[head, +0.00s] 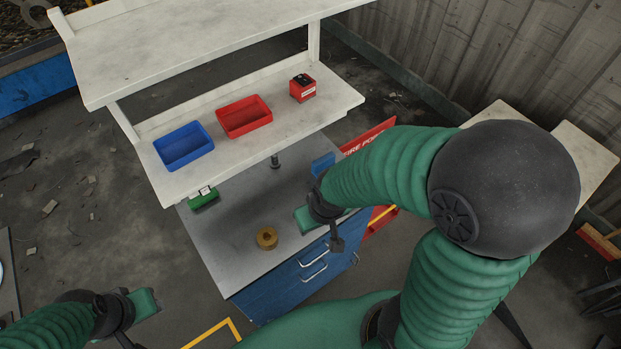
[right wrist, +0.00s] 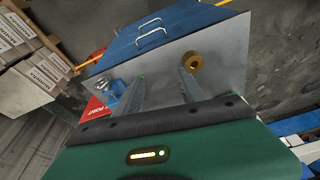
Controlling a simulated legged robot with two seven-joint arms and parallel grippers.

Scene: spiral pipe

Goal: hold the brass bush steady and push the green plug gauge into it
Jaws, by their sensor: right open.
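The brass bush (head: 267,242) stands on the grey bench top (head: 235,235), near its front edge, its round hole facing up. It also shows in the right wrist view (right wrist: 198,68), beyond the right-hand finger and apart from it. My right gripper (right wrist: 162,80) is open with nothing between its fingers. In the head view its green body (head: 304,220) hangs over the bench, right of the bush; its fingers are hidden there. My left gripper (head: 145,303) is at the lower left, off the bench; its jaws cannot be made out. A green item (head: 204,200) lies at the bench's left edge; I cannot tell whether it is the plug gauge.
A white shelf (head: 335,98) overhangs the bench's back, carrying a blue bin (head: 183,147), a red bin (head: 243,117) and a small red box (head: 303,90). A dark upright part (head: 275,161) and a blue block (head: 322,164) stand behind. The middle of the bench is clear.

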